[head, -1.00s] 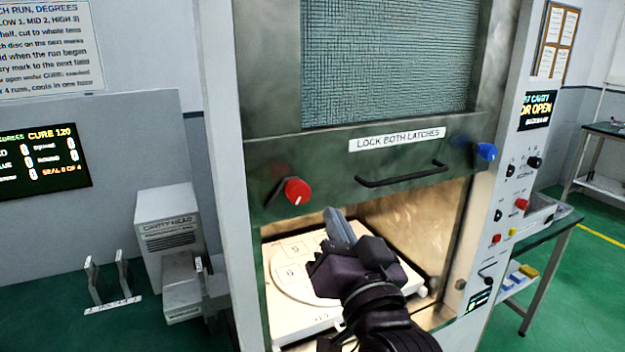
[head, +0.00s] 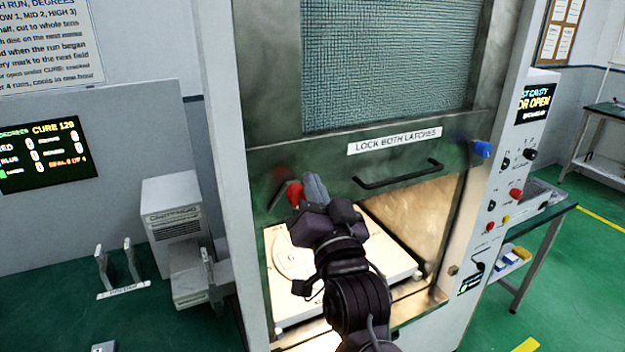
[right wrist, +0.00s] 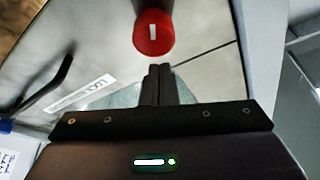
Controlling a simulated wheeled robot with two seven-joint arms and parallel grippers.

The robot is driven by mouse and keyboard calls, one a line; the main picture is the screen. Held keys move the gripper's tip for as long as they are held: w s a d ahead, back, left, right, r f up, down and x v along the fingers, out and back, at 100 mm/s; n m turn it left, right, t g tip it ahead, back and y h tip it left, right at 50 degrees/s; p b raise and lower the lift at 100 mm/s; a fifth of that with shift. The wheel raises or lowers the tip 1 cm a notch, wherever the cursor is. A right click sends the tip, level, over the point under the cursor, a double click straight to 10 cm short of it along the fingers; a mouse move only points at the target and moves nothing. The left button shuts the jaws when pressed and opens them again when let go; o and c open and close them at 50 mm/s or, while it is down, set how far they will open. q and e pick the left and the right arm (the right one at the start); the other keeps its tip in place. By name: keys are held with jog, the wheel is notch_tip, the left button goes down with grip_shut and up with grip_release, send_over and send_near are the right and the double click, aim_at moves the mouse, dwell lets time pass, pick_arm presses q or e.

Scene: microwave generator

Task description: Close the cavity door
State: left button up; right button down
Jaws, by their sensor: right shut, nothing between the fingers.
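The cavity door (head: 385,113) is a vertical panel with a mesh window and a black bar handle (head: 398,175). It is raised partway, and the lit cavity (head: 425,222) is open below it. A red latch knob (head: 295,194) is at the door's lower left and a blue latch knob (head: 481,149) at its right. My right gripper (head: 314,186) is shut and empty, in front of the door beside the red knob, partly covering it. In the right wrist view the red knob (right wrist: 153,33) is just beyond the shut fingertips (right wrist: 158,70). My left gripper is not in view.
A white tray with a round disc (head: 395,262) is inside the cavity. A control panel (head: 505,180) is on the right post, showing a door-open display (head: 535,103). A grey cavity-head unit (head: 176,222) stands at left. A side table (head: 540,225) is at right.

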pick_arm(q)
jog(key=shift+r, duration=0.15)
pick_arm(e)
jog(key=shift+s+a+f, duration=0.1)
jog(key=shift+f, duration=0.2)
jog(key=shift+f, duration=0.15)
